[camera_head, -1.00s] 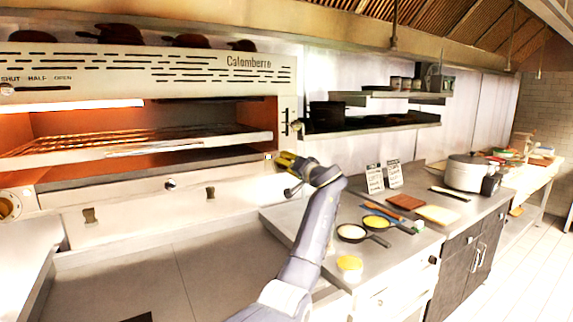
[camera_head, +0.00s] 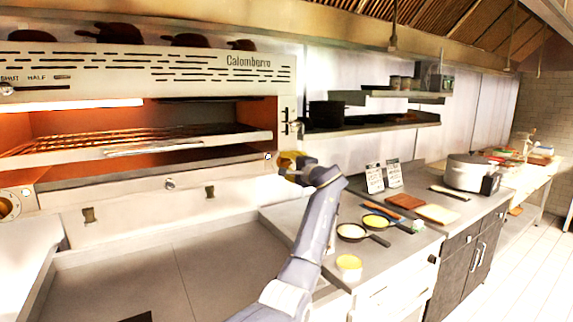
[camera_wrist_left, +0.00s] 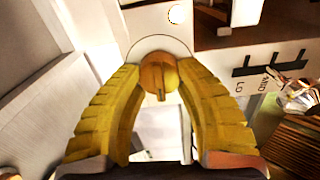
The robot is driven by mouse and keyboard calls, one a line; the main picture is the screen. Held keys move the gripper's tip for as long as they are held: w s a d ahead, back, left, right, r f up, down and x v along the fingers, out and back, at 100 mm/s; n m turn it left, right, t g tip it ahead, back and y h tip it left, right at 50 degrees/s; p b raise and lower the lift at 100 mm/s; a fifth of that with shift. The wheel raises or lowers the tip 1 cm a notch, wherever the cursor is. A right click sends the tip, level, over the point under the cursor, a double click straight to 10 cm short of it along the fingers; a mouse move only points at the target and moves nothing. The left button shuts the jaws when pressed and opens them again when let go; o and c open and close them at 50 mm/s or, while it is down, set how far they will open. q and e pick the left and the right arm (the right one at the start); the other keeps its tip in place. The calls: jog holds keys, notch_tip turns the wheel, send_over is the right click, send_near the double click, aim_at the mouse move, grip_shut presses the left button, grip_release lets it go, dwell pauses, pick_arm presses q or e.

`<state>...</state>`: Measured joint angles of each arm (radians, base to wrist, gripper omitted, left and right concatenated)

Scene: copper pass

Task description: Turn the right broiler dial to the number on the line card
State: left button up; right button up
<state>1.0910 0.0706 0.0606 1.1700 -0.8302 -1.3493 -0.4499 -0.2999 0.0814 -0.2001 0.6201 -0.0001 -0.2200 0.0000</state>
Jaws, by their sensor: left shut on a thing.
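The right broiler dial (camera_wrist_left: 158,78) is a round brass-coloured knob with a raised ridge. In the left wrist view it sits between the yellow fingers of my left gripper (camera_wrist_left: 158,95), which is shut on it. In the head view my left gripper (camera_head: 292,162) is at the right end of the broiler front (camera_head: 140,200) and hides the dial. Two line cards (camera_head: 375,178) (camera_head: 394,174) stand upright on the counter to the right; their writing is too small to read. My right gripper is in neither view.
A left broiler dial (camera_head: 8,205) is at the far left. A shelf (camera_head: 370,127) is above. The front left worktop (camera_head: 140,265) is mostly clear.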

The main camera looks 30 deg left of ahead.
pick_arm(q)
jog(key=shift+d+r+m, duration=0.1)
jog(key=shift+r+m, duration=0.1)
jog(key=shift+m, duration=0.4)
jog(key=o, duration=1.1)
jog(key=shift+w+d+f, duration=0.1)
jog(key=shift+c, duration=0.2)
jog(key=shift+o, duration=1)
jog(key=shift+f, duration=0.1)
jog(key=v, duration=1.1)
jog(key=shift+s+d, duration=0.3)
jog(key=shift+s, duration=0.05)
